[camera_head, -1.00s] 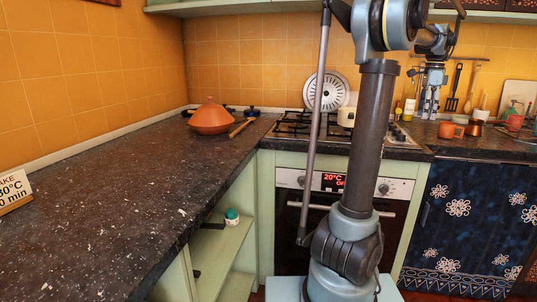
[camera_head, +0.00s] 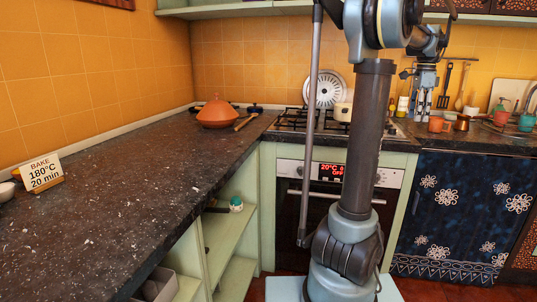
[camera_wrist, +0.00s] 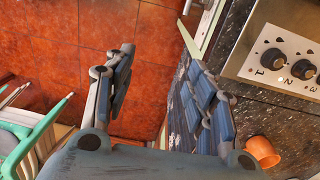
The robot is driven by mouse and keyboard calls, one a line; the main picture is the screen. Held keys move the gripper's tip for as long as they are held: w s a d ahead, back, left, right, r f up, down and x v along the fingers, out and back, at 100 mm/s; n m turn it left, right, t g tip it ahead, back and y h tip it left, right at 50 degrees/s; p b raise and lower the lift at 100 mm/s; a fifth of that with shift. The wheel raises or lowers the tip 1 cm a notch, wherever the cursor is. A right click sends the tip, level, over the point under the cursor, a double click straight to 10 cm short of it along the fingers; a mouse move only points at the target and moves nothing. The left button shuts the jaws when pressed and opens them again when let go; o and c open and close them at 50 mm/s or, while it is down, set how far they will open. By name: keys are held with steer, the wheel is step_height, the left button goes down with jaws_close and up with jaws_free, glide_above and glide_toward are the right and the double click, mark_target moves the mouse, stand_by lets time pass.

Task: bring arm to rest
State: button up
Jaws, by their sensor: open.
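My gripper (camera_head: 424,106) hangs pointing down at the right of the head view, in front of the counter beside the stove. In the wrist view my gripper (camera_wrist: 165,85) has its two fingers spread wide, with only red floor tiles and the counter edge visible between and beyond them. It is open and holds nothing. My arm stands upright in the head view, bent at the top.
An orange cup (camera_wrist: 262,152) appears close to the right finger in the wrist view. The oven (camera_head: 338,190) stands behind my arm. A stone counter (camera_head: 110,200) runs along the left, bearing an orange tagine (camera_head: 217,115) and a bake sign (camera_head: 42,174).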

steer(key=s+a+f+n, duration=0.3)
steer(key=a, duration=0.5)
steer(key=s+a+f+n+t, duration=0.1)
steer(key=s+a+f+n, duration=0.25)
steer(key=a, duration=0.45)
steer(key=s+a+f+n, duration=0.2)
steer(key=a+f+n, duration=0.15)
steer(key=a, duration=0.45)
steer(key=s+a+f+n, duration=0.5)
steer(key=s+a+f, duration=0.1)
steer(key=f, duration=0.3)
steer(key=s+a+f+n+t, duration=0.1)
steer(key=s+a+f+n, duration=0.4)
steer(key=s+a+f, duration=0.2)
step_height(320, 180, down, 4)
steer(key=shift+s+r+n, duration=0.2)
steer(key=shift+s+n, duration=0.2)
steer(key=shift+s, duration=0.8)
steer(key=shift+d, duration=0.1)
steer(key=shift+w+f, duration=0.2)
steer(key=shift+w, duration=0.25)
